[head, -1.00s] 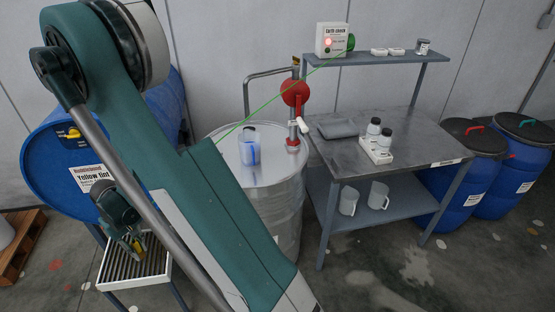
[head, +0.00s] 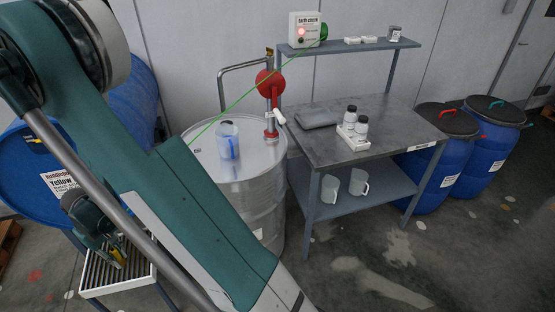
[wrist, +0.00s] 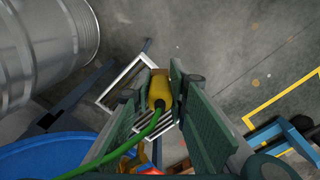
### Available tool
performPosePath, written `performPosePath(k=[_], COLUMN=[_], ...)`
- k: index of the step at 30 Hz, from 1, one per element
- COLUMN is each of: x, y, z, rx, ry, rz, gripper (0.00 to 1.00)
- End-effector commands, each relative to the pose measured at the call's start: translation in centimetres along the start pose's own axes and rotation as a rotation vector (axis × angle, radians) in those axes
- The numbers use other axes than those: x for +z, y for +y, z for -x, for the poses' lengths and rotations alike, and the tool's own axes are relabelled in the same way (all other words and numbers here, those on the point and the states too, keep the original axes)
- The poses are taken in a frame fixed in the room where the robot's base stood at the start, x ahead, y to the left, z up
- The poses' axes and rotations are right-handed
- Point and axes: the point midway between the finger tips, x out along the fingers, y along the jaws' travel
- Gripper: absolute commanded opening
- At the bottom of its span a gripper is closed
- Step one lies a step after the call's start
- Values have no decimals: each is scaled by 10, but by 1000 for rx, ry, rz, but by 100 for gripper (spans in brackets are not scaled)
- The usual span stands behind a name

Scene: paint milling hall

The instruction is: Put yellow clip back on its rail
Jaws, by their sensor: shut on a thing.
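The yellow clip (wrist: 160,92) is between the two green fingers of my gripper (wrist: 154,80) in the wrist view, with a green cable running from its near end. In the head view my gripper (head: 116,256) points down above a slatted stand, with a little yellow of the clip showing at its tips. The green cable (head: 225,116) stretches from the green reel (head: 324,32) beside the "Earth check" box (head: 303,30) down behind my arm. The box shows a red light. I cannot tell which part is the clip's rail.
A steel drum (head: 255,205) with a red hand pump (head: 268,84) and a jug (head: 228,139) stands mid-view. A blue drum (head: 25,160) lies behind the slatted stand (head: 90,289). A workbench (head: 395,135) with bottles is right of the steel drum. Floor in front is open.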

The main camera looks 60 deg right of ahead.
Motion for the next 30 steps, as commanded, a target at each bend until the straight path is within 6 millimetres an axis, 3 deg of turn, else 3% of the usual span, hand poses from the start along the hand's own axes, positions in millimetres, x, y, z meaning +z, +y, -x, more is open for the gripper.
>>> performPosePath(k=[11, 17, 23, 30], x=[0, 0, 1, 5], y=[2, 17, 51, 107], z=[1, 5, 15, 31], rx=[0, 0, 0, -1], ry=[0, -2, -5, -11], rz=[-5, -42, -128, -271], gripper=[1, 1, 1, 1])
